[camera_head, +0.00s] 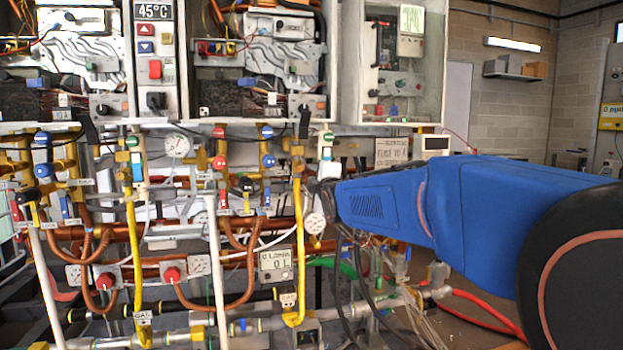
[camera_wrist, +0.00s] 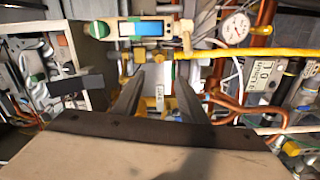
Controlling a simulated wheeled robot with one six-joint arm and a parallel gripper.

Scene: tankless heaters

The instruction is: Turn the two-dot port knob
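No two-dot marking is readable in either view, so I cannot tell which knob carries it. My gripper (camera_head: 318,187) (camera_wrist: 160,80) reaches in from the right toward the pipework under the heaters. In the wrist view its two dark fingers are apart. A small white label (camera_wrist: 160,97) and yellow fittings (camera_wrist: 139,53) show between and beyond the fingers; I cannot tell whether they touch. A fitting with a green cap (camera_wrist: 97,29) and a blue section (camera_wrist: 148,28) lies just beyond. The green cap (camera_head: 329,138) also shows above my gripper in the head view.
A pressure gauge (camera_head: 315,223) (camera_wrist: 235,28) sits close to my gripper. A yellow pipe (camera_head: 299,235) (camera_wrist: 265,53) runs beside it. Red knobs (camera_head: 172,274), coloured valves and copper pipes crowd the left. Cables hang below my arm. The right background is more open.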

